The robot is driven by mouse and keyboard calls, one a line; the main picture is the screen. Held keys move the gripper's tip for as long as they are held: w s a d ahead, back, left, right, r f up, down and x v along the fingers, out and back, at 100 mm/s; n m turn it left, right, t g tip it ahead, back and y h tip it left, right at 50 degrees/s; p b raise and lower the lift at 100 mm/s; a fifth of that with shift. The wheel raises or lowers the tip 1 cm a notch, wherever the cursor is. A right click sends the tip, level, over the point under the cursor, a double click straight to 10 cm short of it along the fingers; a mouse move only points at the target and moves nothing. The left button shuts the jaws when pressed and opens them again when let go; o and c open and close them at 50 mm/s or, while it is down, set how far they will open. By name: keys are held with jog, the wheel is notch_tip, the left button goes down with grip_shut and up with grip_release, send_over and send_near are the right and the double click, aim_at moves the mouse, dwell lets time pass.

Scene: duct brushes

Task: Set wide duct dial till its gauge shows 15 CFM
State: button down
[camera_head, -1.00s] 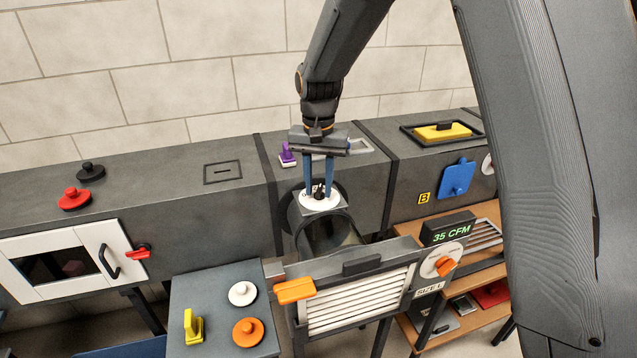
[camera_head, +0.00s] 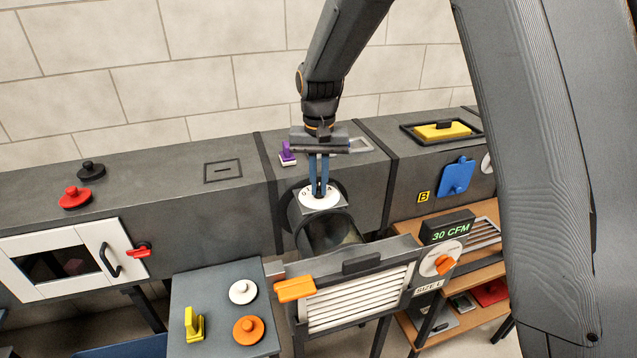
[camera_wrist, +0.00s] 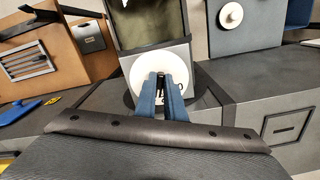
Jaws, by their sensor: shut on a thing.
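The wide duct dial is a white disc (camera_head: 319,204) with a dark knob, on top of the stubby duct branch in the middle of the head view. The dial also shows in the wrist view (camera_wrist: 140,69). My gripper (camera_head: 319,191) points down over it, its blue fingers shut on the knob. In the wrist view the fingers (camera_wrist: 162,82) hide most of the knob and part of the dial. The gauge (camera_head: 448,228) is a dark box with green digits, right of the dial, and reads 30 CFM.
A white disc with an orange knob (camera_head: 442,262) sits below the gauge, beside a louvred grille (camera_head: 355,300) with an orange handle (camera_head: 295,289). A small table (camera_head: 205,300) at front left holds white, orange and yellow knobbed pieces. A purple piece (camera_head: 287,155) stands behind the dial.

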aim_at(320, 189)
jog(key=shift+w+d+r+n, duration=0.1)
jog(key=shift+d+n, duration=0.05)
jog(key=shift+n, duration=1.65)
jog(key=c, duration=1.8)
grip_release()
jog(key=shift+c, duration=0.2)
jog(key=shift+r, duration=0.1)
notch_tip(320, 189, up, 8)
jog(key=shift+f+b, duration=0.25)
jog(key=shift+b, duration=0.55)
